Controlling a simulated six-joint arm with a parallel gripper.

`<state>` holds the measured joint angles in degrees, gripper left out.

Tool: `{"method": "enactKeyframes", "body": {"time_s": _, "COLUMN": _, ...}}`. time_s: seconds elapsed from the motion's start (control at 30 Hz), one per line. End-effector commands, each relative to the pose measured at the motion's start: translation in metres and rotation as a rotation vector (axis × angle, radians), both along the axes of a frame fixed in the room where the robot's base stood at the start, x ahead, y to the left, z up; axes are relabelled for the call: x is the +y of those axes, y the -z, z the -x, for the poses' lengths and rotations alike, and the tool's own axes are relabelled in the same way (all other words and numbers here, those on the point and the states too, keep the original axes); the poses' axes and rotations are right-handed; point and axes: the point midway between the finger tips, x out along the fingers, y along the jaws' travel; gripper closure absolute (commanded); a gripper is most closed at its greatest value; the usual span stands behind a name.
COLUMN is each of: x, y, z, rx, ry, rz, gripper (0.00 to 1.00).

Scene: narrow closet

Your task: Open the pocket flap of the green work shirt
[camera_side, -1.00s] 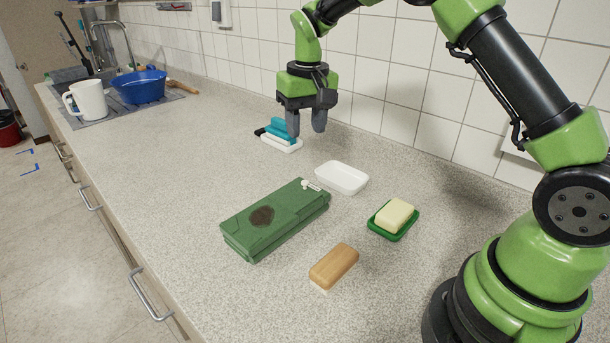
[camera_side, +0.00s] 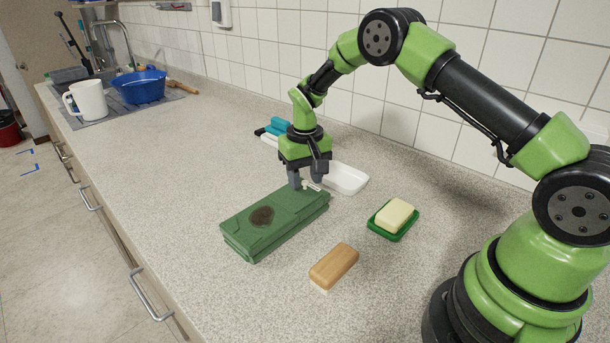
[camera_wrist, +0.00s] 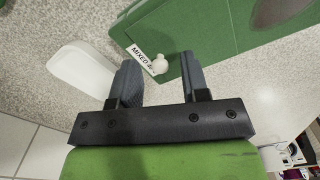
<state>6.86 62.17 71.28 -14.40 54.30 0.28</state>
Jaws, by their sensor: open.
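The green work shirt (camera_side: 285,222) lies folded into a flat, box-like bundle on the counter, with a dark stain (camera_side: 262,217) on its top. In the wrist view, a round white button (camera_wrist: 159,66) and a white label reading "MIXED" (camera_wrist: 143,54) are at the edge of the green cloth (camera_wrist: 215,40). My gripper (camera_side: 307,186) is low over the shirt's far end. Its fingers are open, one on each side of the button in the wrist view (camera_wrist: 158,62). I cannot tell whether they touch it. I cannot make out a separate pocket flap.
A white dish (camera_side: 348,180) stands just behind my gripper. A teal-handled brush (camera_side: 279,125) is farther back. A yellow bar on a green dish (camera_side: 405,235) and a wooden brush (camera_side: 334,266) lie to the right. A blue basin (camera_side: 140,86) and white jug (camera_side: 87,99) are far left.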

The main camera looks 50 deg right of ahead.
Motion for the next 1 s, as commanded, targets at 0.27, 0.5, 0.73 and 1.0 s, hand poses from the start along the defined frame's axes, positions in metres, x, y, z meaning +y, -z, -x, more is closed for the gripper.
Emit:
{"method": "enactKeyframes", "body": {"time_s": 0.27, "x": 0.0, "y": 0.0, "z": 0.0, "rx": 0.0, "ry": 0.0, "rz": 0.0, "gripper": 0.79}}
{"method": "enactKeyframes", "body": {"time_s": 0.5, "x": 0.0, "y": 0.0, "z": 0.0, "rx": 0.0, "ry": 0.0, "rz": 0.0, "gripper": 1.0}}
{"method": "enactKeyframes", "body": {"time_s": 0.73, "x": 0.001, "y": -0.002, "z": 0.0, "rx": 0.0, "ry": -0.002, "rz": 0.016, "gripper": 1.0}}
{"method": "enactKeyframes", "body": {"time_s": 1.0, "x": 0.007, "y": -0.011, "z": 0.0, "rx": -0.002, "ry": -0.006, "rz": 0.139, "gripper": 1.0}}
